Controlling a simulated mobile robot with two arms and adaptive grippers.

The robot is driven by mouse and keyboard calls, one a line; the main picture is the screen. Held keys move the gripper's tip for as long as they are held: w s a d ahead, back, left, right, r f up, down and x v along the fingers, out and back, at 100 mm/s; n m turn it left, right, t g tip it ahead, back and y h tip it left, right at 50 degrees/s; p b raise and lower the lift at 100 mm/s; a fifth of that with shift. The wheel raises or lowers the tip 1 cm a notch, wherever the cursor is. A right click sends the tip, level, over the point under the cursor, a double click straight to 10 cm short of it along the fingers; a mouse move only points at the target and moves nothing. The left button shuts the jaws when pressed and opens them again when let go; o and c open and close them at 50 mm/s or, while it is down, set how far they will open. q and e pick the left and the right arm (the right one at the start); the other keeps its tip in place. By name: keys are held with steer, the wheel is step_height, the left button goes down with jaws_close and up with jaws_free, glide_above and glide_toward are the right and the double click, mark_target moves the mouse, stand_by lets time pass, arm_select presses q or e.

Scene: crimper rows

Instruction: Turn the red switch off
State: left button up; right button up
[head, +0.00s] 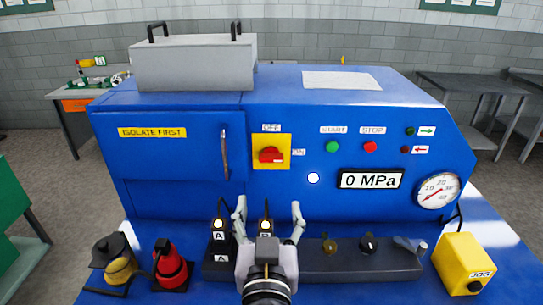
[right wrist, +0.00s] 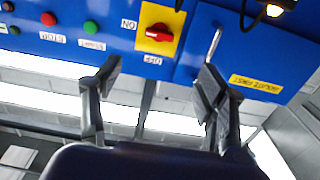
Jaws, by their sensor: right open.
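The red switch (head: 271,155) sits on a yellow plate (head: 285,140) on the blue machine's front panel. Its handle lies level, in line with the ON label (head: 298,152) on its right; the OFF label (head: 271,128) is above the plate. The switch also shows in the right wrist view (right wrist: 157,33), which is turned upside down. My right gripper (head: 269,207) is open and empty, fingers pointing up, below the switch in the head view and apart from it. It also shows in the right wrist view (right wrist: 155,85). My left gripper is not in view.
Green START (head: 332,147) and red STOP (head: 370,147) buttons, a "0 MPa" display (head: 371,180) and a gauge (head: 438,190) are to the right. A door handle (head: 224,155) is left. A yellow JOG box (head: 465,262) and dark fixtures line the front ledge.

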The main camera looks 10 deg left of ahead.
mark_target(271, 161)
steer(key=x, duration=1.4)
steer(key=shift+w+d, duration=0.15)
steer(key=shift+w, duration=0.15)
steer(key=shift+w+a, duration=0.2)
steer(key=shift+w, duration=0.45)
steer(key=c, duration=1.1)
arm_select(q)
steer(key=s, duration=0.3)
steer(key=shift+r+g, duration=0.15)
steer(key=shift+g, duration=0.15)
arm_select(e)
steer(key=shift+c, duration=0.2)
